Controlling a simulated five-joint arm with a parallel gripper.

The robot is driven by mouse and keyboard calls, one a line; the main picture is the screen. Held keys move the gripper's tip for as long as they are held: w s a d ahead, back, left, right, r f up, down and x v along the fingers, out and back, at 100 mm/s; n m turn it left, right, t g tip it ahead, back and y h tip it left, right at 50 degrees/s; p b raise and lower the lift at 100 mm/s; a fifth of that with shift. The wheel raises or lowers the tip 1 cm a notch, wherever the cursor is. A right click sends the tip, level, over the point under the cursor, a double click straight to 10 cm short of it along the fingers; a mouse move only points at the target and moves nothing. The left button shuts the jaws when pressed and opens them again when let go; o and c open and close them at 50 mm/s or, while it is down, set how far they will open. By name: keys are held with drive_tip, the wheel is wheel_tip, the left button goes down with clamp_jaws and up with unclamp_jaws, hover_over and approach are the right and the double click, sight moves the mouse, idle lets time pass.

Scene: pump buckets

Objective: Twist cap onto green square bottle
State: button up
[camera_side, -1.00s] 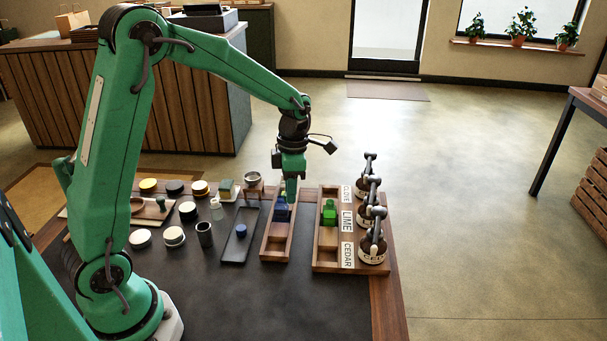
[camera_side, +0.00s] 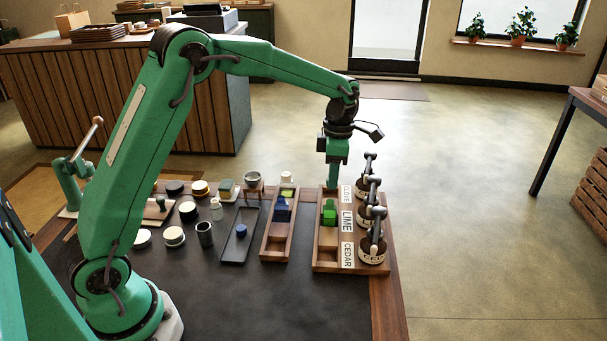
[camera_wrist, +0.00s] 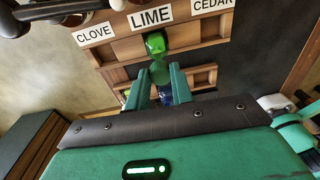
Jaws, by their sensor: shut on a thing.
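The green square bottle (camera_side: 329,212) stands in the wooden tray by the scent labels. In the wrist view the green bottle (camera_wrist: 155,42) lies just beyond my fingertips, in front of the LIME label. My gripper (camera_side: 336,183) is above and slightly behind the bottle, pointing down and apart from it.
Pump bottles (camera_side: 374,215) stand right of the label strip (camera_side: 347,222). Left is a wooden tray (camera_side: 274,252) with a blue bottle (camera_side: 282,210). A black tray (camera_side: 233,253) holds a small blue cap (camera_side: 241,230). Jars and cups stand further left.

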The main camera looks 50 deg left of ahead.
sight(331, 201)
drive_tip(key=shift+f, duration=0.15)
drive_tip(key=shift+f, duration=1.7)
drive_tip(key=shift+a+f, duration=0.15)
drive_tip(key=shift+f, duration=1.05)
idle(2.4)
drive_tip(key=o, duration=1)
drive_tip(key=shift+c, duration=1)
